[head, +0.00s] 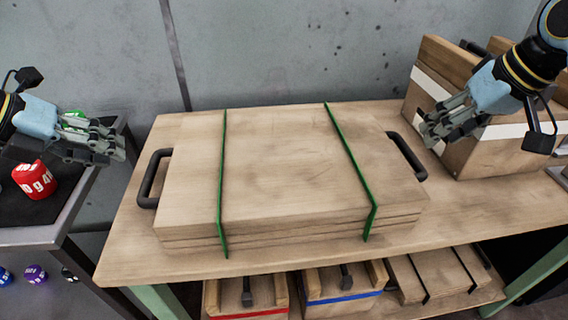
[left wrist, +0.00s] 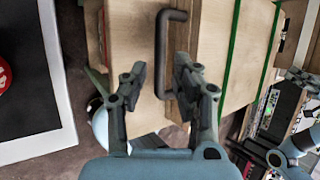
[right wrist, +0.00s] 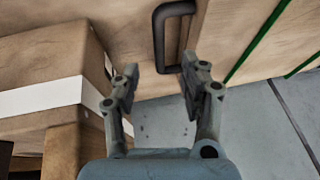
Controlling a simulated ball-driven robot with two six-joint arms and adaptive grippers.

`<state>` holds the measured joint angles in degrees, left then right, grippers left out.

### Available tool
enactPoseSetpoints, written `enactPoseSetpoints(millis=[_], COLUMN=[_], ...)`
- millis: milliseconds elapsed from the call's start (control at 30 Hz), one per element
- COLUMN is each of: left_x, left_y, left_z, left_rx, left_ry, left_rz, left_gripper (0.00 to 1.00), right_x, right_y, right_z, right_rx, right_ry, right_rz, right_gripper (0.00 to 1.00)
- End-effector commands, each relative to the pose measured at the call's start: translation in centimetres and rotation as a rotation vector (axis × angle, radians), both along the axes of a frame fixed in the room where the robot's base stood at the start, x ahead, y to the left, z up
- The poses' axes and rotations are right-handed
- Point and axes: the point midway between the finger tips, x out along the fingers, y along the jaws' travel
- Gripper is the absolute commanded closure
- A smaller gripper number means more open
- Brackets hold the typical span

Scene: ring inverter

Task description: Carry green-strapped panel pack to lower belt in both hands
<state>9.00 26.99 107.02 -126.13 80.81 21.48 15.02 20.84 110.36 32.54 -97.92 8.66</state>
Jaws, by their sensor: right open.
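The panel pack (head: 275,170) is a stack of wooden panels with two green straps (head: 222,175) and a black handle at each end. It lies flat on the wooden bench. My left gripper (head: 118,148) is open and empty, left of the left handle (head: 152,178); in the left wrist view that handle (left wrist: 163,50) is just ahead, in line with the gap between the fingers (left wrist: 160,75). My right gripper (head: 430,135) is open, close to the right handle (head: 408,157); in the right wrist view that handle (right wrist: 160,40) lies just beyond the fingertips (right wrist: 160,68). Neither gripper visibly touches a handle. No lower belt is identifiable.
A wooden crate with a white band (head: 495,140) stands right of the pack, near my right gripper. A dark-topped side table (head: 40,208) holds a red numbered object (head: 35,180) at left. Smaller packs with red (head: 250,313) and blue straps sit on a shelf below.

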Motion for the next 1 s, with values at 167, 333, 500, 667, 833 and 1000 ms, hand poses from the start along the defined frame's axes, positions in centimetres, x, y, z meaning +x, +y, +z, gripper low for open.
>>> enactPoseSetpoints(millis=[167, 333, 500, 667, 833, 1000], left_x=[1.2, 2.5, 3.5, 3.9, 4.0, 4.0], left_y=[-1.6, -3.1, -4.2, -4.7, -4.9, -4.9], left_z=[-2.3, -4.6, -6.5, -7.4, -7.6, -7.6], left_rx=[-0.008, -0.007, -0.004, -0.003, -0.002, -0.002], left_ry=[0.003, 0.002, 0.002, 0.002, 0.001, 0.001], left_rz=[0.0, 0.0, -0.001, -0.003, -0.003, -0.003], left_gripper=[0.71, 0.71, 0.71, 0.71, 0.71, 0.71], right_x=[1.0, 2.1, 3.0, 3.5, 3.6, 3.5], right_y=[0.7, 1.3, 1.8, 2.0, 2.0, 2.0], right_z=[-2.8, -5.6, -7.8, -8.8, -9.1, -9.0], right_rx=[0.004, 0.003, 0.002, 0.0, -0.001, -0.001], right_ry=[0.006, 0.004, 0.003, 0.002, 0.002, 0.002], right_rz=[-0.002, 0.0, -0.001, 0.0, 0.001, 0.001], right_gripper=[0.56, 0.56, 0.56, 0.56, 0.56, 0.56])
